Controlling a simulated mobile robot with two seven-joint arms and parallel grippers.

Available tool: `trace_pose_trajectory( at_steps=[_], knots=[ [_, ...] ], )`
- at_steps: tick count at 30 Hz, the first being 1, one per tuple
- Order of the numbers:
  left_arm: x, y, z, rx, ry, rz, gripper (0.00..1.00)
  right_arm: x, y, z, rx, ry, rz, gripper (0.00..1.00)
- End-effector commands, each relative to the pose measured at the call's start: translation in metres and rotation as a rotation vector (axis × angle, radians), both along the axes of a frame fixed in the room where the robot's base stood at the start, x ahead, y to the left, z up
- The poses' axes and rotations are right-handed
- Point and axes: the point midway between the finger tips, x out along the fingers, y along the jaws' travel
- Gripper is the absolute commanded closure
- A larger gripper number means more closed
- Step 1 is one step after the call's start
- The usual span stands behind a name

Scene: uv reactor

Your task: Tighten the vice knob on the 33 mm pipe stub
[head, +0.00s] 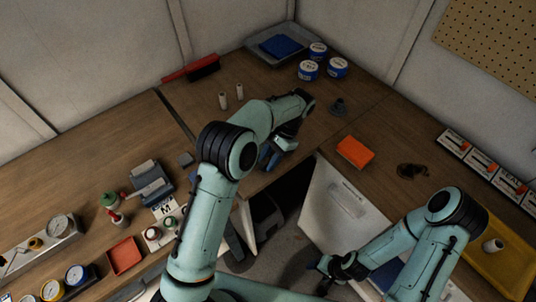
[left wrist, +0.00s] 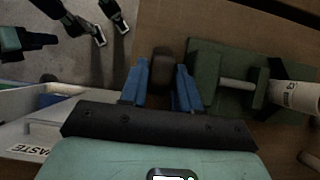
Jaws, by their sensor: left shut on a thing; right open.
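In the left wrist view a green vice (left wrist: 207,75) stands on the wooden bench, with a thin pale rod between its two green blocks. A white pipe stub (left wrist: 292,95) with dark marking lies at its right jaw; the marking is too small to read. My left gripper's blue fingers (left wrist: 161,88) are shut on the dark vice knob (left wrist: 163,66) at the vice's left end. In the head view my left gripper (head: 268,157) is at the bench's front edge, and my arm hides the vice. My right gripper (head: 334,270) is open and empty, low in front of the bench.
Two white stubs (head: 239,92) stand on the bench behind my left arm. A yellow tray (head: 505,270) is far right.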

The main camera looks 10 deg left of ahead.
Motion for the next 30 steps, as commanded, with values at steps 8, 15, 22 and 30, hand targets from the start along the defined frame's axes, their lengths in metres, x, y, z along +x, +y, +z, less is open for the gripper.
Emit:
trace_pose_trajectory(
  at_steps=[8, 15, 22, 30],
  knots=[
    [0.0019, -0.0010, -0.0012, 0.045, 0.050, -0.001, 0.99, -0.0026, -0.0001, -0.0015, 0.000, 0.005, -0.001, 0.36],
    [0.0018, -0.0010, -0.0007, 0.050, 0.058, 0.000, 0.99, -0.0025, 0.0000, -0.0015, 0.000, 0.003, 0.000, 0.36],
    [0.0018, -0.0011, -0.0006, 0.049, 0.057, 0.000, 0.63, -0.0024, 0.0000, -0.0014, 0.000, 0.003, 0.000, 0.36],
    [0.0016, -0.0006, -0.0003, 0.045, 0.052, 0.000, 0.63, -0.0023, 0.0000, -0.0014, 0.000, 0.003, 0.000, 0.36]
  ],
)
